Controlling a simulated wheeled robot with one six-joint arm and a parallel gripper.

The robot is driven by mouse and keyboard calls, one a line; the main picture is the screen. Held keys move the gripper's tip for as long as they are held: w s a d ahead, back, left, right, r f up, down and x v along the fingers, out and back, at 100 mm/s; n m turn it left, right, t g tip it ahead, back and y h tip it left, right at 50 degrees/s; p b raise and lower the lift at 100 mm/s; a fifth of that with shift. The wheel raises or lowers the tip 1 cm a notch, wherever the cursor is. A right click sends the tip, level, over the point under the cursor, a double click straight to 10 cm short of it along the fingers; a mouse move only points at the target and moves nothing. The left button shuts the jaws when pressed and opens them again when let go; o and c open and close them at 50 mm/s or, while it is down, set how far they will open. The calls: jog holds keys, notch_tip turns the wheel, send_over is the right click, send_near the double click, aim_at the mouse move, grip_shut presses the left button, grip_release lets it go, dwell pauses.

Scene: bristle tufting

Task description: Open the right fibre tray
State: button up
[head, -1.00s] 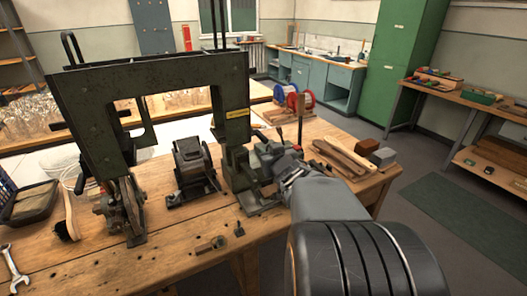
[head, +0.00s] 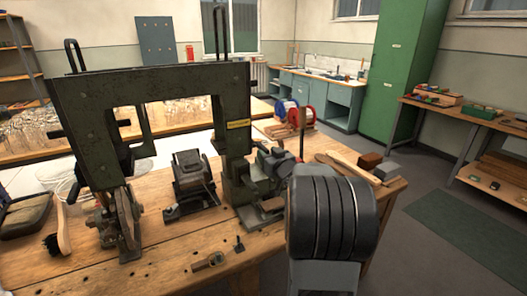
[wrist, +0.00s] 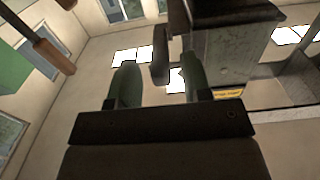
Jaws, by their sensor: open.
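The tufting machine, a dark green frame (head: 150,85), stands on the wooden bench. A yellow label (head: 238,124) is on its right leg and also shows in the wrist view (wrist: 228,93). Dark grey mechanisms sit at the foot of its left leg (head: 120,220) and right leg (head: 278,168). I cannot clearly make out the right fibre tray. My gripper (wrist: 160,85) is open in the wrist view, its two greenish fingers apart. A dark upright bar (wrist: 160,55) shows between and beyond them; I cannot tell whether it touches. In the head view my arm hides the gripper.
A black device (head: 192,180) stands between the legs. A brush (head: 60,235) lies at left, small metal parts (head: 208,262) in front. Red and blue spools (head: 300,112) stand behind, and blocks (head: 370,160) at the right end.

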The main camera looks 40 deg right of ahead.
aim_at(263, 150)
jog(key=shift+w+d, duration=0.2)
jog(key=shift+w, duration=1.6)
jog(key=shift+c, duration=0.4)
grip_shut()
